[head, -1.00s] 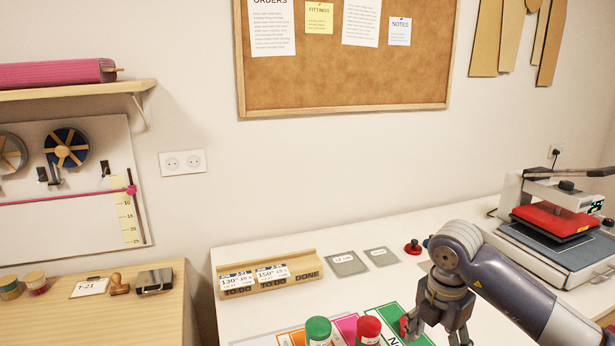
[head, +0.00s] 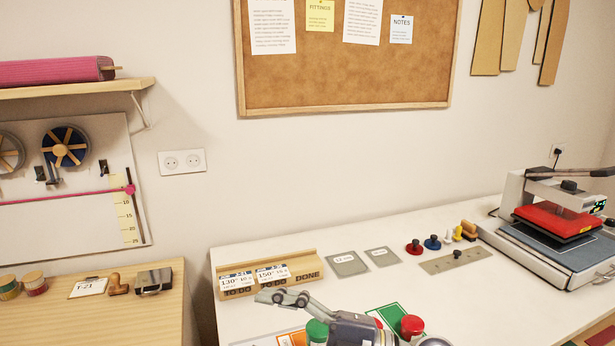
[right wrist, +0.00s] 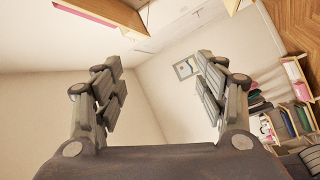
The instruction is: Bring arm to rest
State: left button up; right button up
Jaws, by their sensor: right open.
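My right gripper (head: 272,297) is over the front of the white table in the head view, turned with its fingers to the left. In the right wrist view the same gripper (right wrist: 159,66) is open, with nothing between its fingers. A jar with a green cap (head: 317,331) stands just below it, partly hidden by my arm. A red cap (head: 412,325) shows right of my wrist, and a bit of red shows behind the wrist. My left gripper is in neither view.
A green card (head: 385,314) lies near the jars.

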jog(key=w+d+r+m+t+h, duration=0.2)
jog(key=w+d+m+t+h, duration=0.1)
jog(key=d+m+t, duration=0.4)
jog(key=w+d+r+m+t+h, duration=0.2)
jog(key=w+d+m+t+h, duration=0.15)
jog(key=m+t, duration=0.55)
jog(key=s+d+f+m+g+h, duration=0.1)
jog(key=d+f+m+g+h, duration=0.2)
jog(key=d+f+m+h, duration=1)
jog(key=s+d+f+n+g, duration=0.3)
jog(key=s+f+g, duration=1)
jog(key=s+f, duration=1.1)
notch_tip(320, 180, down, 26)
jog(key=s+g, duration=0.1)
jog(key=s, duration=0.2)
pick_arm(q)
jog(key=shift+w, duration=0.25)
pick_arm(e)
jog(key=s+d+f+g, duration=0.1)
jog(key=s+d+f, duration=0.1)
jog(key=s+f, duration=1.3)
jog(key=shift+s+d+f, duration=0.3)
jog(key=shift+s, duration=0.4)
